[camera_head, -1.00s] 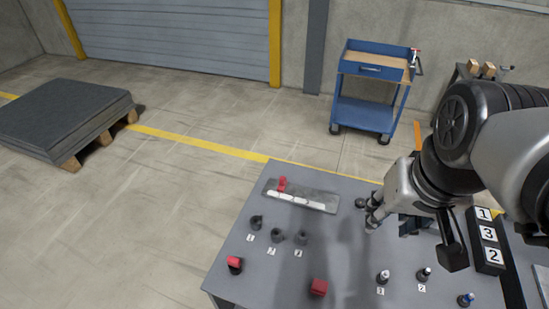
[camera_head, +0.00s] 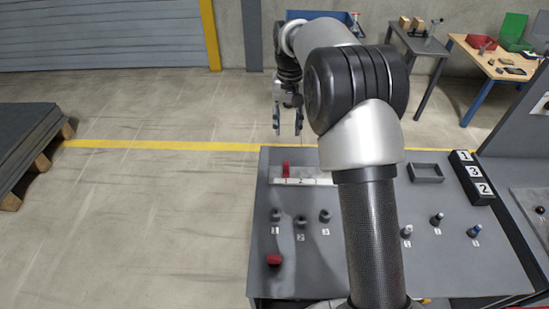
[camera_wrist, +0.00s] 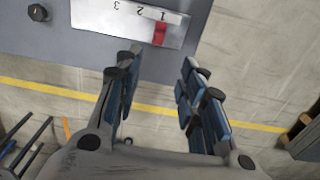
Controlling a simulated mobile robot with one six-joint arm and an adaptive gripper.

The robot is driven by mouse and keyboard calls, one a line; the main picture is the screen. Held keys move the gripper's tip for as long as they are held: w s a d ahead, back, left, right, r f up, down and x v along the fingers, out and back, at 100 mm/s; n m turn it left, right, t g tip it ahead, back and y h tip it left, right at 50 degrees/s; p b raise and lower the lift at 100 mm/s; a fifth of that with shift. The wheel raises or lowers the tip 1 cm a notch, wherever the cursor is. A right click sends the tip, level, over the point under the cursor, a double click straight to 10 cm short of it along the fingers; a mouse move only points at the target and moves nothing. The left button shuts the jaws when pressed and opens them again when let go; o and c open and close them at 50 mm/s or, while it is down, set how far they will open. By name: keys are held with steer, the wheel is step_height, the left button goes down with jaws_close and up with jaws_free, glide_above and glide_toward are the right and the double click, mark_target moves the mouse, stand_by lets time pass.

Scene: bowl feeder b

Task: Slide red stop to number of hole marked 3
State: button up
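The red stop (camera_head: 286,168) stands at the left end of a numbered slide plate (camera_head: 303,181) near the table's far edge. In the wrist view the red stop (camera_wrist: 160,33) is beside the mark 1; marks 2 and 3 (camera_wrist: 116,6) lie to the left along the plate (camera_wrist: 180,30). My gripper (camera_head: 288,131) hangs fingers-down beyond the table's far edge, apart from the stop. In the wrist view my gripper (camera_wrist: 158,65) is open and empty, its fingers on either side of the line to the stop. My arm hides the plate's right end in the head view.
Labelled pegs (camera_head: 437,219), a grey frame (camera_head: 426,172) and a 1-3-2 sign (camera_head: 472,178) are to the right.

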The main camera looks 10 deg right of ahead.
mark_target(287, 163)
step_height(287, 163, down, 17)
steer(key=b, duration=0.4)
steer(key=shift+d+f+b, duration=0.15)
steer(key=shift+f+b, duration=0.05)
steer(key=shift+b, duration=0.1)
steer(key=shift+c, duration=0.4)
jaws_close()
